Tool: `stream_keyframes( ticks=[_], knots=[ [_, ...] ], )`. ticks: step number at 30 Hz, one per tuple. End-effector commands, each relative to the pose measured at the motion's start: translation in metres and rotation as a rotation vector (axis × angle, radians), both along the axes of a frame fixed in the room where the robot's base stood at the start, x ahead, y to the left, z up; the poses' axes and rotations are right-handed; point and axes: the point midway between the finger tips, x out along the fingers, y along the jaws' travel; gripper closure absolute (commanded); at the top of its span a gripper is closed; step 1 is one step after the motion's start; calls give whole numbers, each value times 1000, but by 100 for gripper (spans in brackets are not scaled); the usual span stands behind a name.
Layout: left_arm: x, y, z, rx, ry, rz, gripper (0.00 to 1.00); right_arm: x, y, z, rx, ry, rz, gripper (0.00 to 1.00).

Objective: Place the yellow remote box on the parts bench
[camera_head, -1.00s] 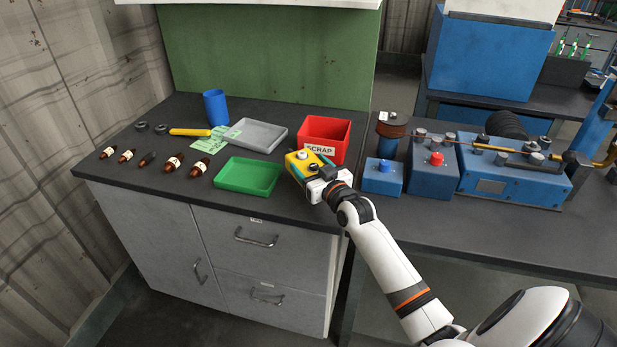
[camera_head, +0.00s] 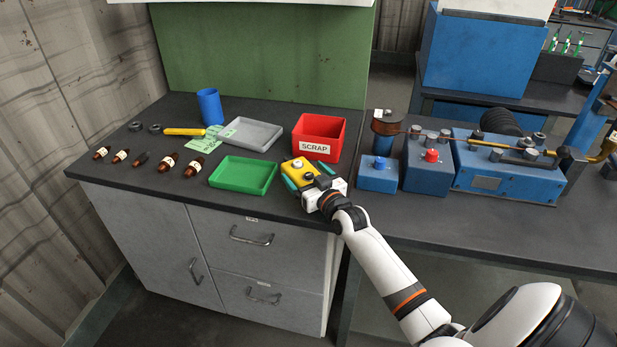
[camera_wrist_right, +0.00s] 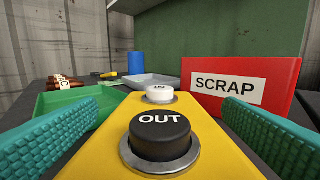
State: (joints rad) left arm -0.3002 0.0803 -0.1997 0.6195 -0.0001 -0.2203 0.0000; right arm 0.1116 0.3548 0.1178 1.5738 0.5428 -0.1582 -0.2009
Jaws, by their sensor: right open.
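The yellow remote box (camera_head: 299,166) has a white button and a black OUT button (camera_wrist_right: 160,135). It appears to rest upright on the dark top of the parts bench (camera_head: 132,181), near its front right corner. It lies in front of the red SCRAP bin and right of the green tray. My right gripper (camera_head: 307,175) is open around the box, with one teal finger on each side. In the right wrist view the fingers (camera_wrist_right: 158,128) stand wide along the box's sides. The underside of the box is hidden. My left gripper is not in view.
The red SCRAP bin (camera_head: 319,138) stands close behind the box. A green tray (camera_head: 243,175), grey tray (camera_head: 250,134), blue cup (camera_head: 210,106) and several brown bottles (camera_head: 168,162) are further left. A blue machine (camera_head: 505,170) stands on the right-hand bench.

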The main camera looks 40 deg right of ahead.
Motion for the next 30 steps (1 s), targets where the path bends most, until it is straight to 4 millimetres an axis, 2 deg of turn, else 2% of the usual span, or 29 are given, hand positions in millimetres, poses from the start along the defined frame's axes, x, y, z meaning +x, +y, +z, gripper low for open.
stream_keyframes(
  ticks=[5,18,24,30],
  knots=[
    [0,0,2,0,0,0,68,-14,1,0,0,2,1,10],
    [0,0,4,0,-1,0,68,-100,8,0,-1,2,0,10],
    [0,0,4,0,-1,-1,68,-118,9,1,1,0,0,10],
    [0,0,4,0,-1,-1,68,-120,9,2,1,-2,0,10]
  ],
)
